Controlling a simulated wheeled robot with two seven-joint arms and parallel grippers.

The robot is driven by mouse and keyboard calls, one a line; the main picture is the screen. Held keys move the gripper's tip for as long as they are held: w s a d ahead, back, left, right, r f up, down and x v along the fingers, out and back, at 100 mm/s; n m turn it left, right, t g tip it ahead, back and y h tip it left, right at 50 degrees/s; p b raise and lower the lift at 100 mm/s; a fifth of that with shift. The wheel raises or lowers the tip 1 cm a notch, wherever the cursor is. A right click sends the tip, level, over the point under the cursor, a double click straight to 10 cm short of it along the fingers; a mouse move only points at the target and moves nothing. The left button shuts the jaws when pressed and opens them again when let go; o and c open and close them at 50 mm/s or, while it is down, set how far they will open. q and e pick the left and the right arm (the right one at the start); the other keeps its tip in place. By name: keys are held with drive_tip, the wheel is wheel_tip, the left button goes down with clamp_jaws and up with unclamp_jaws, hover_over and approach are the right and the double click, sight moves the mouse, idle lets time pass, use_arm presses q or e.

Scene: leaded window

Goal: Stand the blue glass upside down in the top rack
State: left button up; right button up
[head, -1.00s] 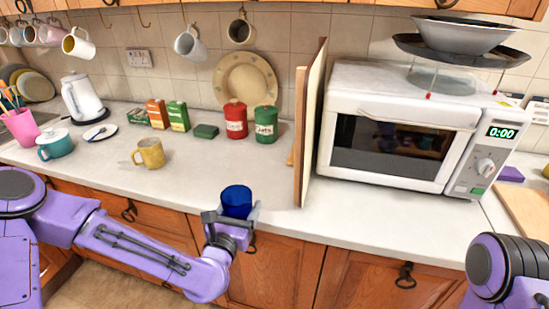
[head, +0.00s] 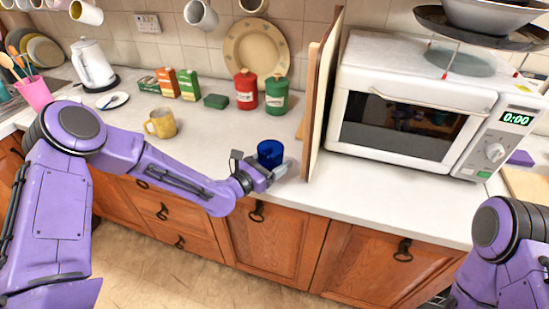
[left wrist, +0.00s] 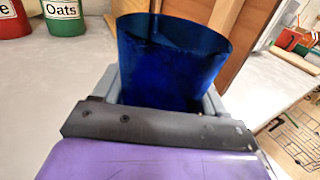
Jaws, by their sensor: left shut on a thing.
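The blue glass (head: 270,153) is upright, its open rim facing up, at the counter's front edge in the head view. My left gripper (head: 268,176) is shut on it. In the left wrist view the blue glass (left wrist: 170,62) stands between the fingers of my left gripper (left wrist: 163,90). Whether its base touches the counter is hidden. My right arm shows at the lower right of the head view, but its gripper is out of frame. No rack shows in the head view.
Upright boards (head: 322,95) lean just right of the glass, beside the white microwave (head: 405,110). A yellow mug (head: 161,123), a red canister (head: 246,90) and a green canister (head: 276,94) stand on the counter (head: 215,140). Wooden cupboards (head: 265,240) are below.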

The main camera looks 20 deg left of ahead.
use_arm(q)
drive_tip(key=shift+f, duration=0.6)
drive_tip(key=shift+w+f, duration=0.1)
drive_tip(key=shift+w, duration=0.05)
use_arm(e)
drive_tip(key=shift+w+f, duration=0.1)
drive_tip(key=shift+f, duration=0.4)
use_arm(q)
drive_tip(key=shift+f+b, duration=0.4)
drive_tip(key=shift+b, duration=0.15)
use_arm(e)
drive_tip(key=shift+f, duration=0.4)
use_arm(q)
drive_tip(key=shift+s+f, duration=0.2)
use_arm(e)
drive_tip(key=shift+f, duration=0.2)
